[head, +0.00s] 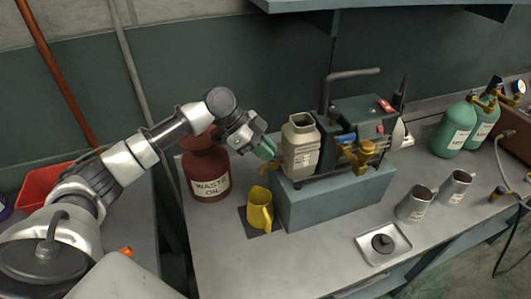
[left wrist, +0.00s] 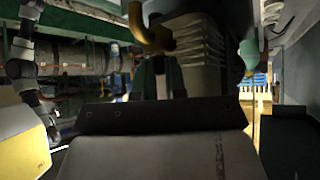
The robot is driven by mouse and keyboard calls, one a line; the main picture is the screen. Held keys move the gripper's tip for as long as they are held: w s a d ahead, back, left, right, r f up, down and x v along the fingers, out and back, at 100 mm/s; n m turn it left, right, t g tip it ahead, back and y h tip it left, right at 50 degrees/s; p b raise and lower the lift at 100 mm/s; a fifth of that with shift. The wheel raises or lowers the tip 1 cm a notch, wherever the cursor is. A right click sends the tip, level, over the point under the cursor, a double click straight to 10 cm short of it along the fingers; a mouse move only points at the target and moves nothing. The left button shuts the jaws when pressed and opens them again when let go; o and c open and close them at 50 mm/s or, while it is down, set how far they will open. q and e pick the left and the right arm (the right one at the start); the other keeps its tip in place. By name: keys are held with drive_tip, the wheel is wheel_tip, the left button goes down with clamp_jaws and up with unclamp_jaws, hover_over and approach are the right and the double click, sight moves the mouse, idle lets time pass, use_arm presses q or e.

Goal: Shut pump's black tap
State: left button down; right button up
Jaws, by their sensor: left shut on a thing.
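The pump (head: 365,125) stands on a blue-grey block (head: 335,197), with a ribbed beige housing (head: 300,150) at its left end. My left gripper (head: 268,153) is at that left end, above the yellow jug (head: 260,210). In the left wrist view, its green fingers (left wrist: 160,70) are closed together just below a brass elbow pipe (left wrist: 138,22), beside the ribbed housing (left wrist: 195,55). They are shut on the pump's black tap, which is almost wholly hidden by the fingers. How far the tap is turned cannot be seen. My right gripper is not in view.
A dark red waste oil jar (head: 208,172) stands left of the block, close to my left arm. Two grey metal jugs (head: 415,205) (head: 456,188) and a square tray (head: 383,244) are at right. Green gas bottles (head: 455,130) stand at the back right.

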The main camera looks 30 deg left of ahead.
use_arm(q)
drive_tip(key=shift+w+d+m+g+y+b, duration=0.1)
drive_tip(key=shift+w+m+g+y+b, duration=0.1)
drive_tip(key=shift+m+g+b, duration=0.75)
drive_tip(key=shift+w+a+m+g+y+b, duration=0.1)
drive_tip(key=shift+w+m+g+b, duration=0.2)
drive_tip(key=shift+m+g, duration=1.1)
drive_tip(key=shift+w+d+m+g+y+b, duration=0.15)
drive_tip(key=shift+m+g+b, duration=0.5)
drive_tip(key=shift+m, duration=1)
drive_tip(key=c, duration=1.2)
unclamp_jaws()
